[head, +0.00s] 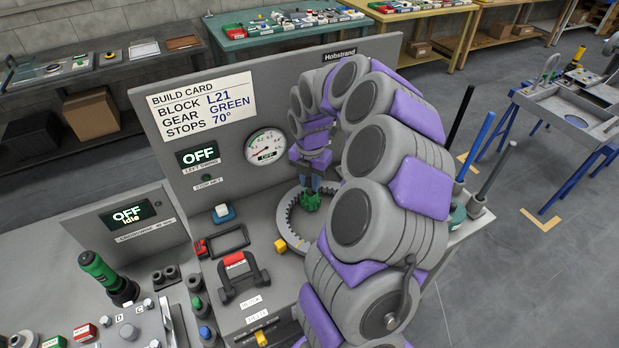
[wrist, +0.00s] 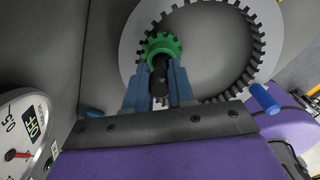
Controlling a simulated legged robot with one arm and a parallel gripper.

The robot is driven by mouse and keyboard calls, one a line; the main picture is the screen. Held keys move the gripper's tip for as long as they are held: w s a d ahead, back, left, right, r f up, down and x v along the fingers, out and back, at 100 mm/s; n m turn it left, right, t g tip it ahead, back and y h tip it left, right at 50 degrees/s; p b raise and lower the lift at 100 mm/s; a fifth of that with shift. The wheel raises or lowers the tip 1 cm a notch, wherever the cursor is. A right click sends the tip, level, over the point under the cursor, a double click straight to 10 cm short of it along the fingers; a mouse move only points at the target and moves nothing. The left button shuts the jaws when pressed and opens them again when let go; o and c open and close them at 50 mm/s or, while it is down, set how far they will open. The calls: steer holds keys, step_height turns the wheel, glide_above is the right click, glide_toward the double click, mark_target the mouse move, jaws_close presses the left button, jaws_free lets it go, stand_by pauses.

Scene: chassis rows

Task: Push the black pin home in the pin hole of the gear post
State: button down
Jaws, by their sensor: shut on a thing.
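My gripper (wrist: 158,88) has two blue fingers shut on the black pin (wrist: 159,75), which stands out between them in the wrist view. The green gear (wrist: 163,43) is right beyond the fingertips, inside the grey toothed ring (wrist: 204,12). The pin overlaps the gear's middle, so the gear post, its pin hole and how deep the pin sits are hidden. In the head view the green gear (head: 310,202) lies within the toothed ring (head: 291,236), with my gripper (head: 310,186) just above it. The pin cannot be made out there.
The upright panel carries a build card (head: 203,107), a dial gauge (head: 265,146) and an OFF display (head: 198,154). A yellow block (head: 281,246) sits beside the ring's left edge. A red-topped black handle (head: 238,268) stands in front. A blue peg (wrist: 265,98) is right of the fingers.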

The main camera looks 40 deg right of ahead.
steer(key=c, duration=1.2)
jaws_free()
steer(key=shift+d, duration=0.35)
steer(key=o, duration=0.3)
steer(key=shift+a, duration=0.3)
step_height(320, 180, up, 17)
steer(key=p, duration=0.4)
steer(key=shift+a+r, duration=0.1)
steer(key=shift+r, duration=0.05)
